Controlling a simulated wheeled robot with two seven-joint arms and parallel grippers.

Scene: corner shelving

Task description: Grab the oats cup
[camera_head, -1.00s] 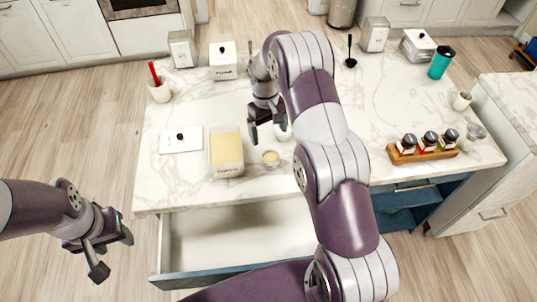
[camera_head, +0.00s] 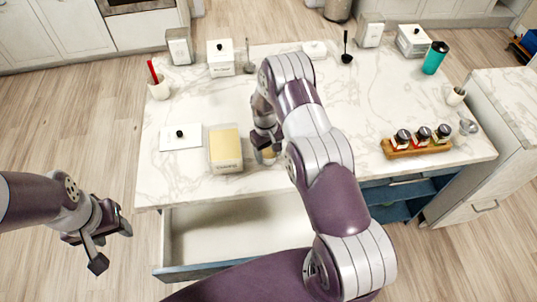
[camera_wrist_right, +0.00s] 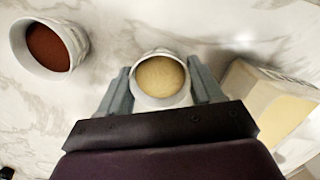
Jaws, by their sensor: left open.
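The oats cup (camera_wrist_right: 160,78) is a small white cup with beige contents. In the right wrist view it sits between the two fingers of my right gripper (camera_wrist_right: 163,82), one on each side. The fingers are very close to its sides; I cannot tell whether they press on it. In the head view my right gripper (camera_head: 264,147) is low over the counter, with the cup (camera_head: 269,155) partly hidden by it. My left gripper (camera_head: 111,247) is open and empty, off the counter's left front corner.
A clear container with yellowish contents (camera_head: 226,168) stands left of the cup; it also shows in the right wrist view (camera_wrist_right: 258,92). A cup with brown contents (camera_wrist_right: 50,47) is on the other side. A spice rack (camera_head: 418,149) is at right. An open drawer (camera_head: 235,225) is below.

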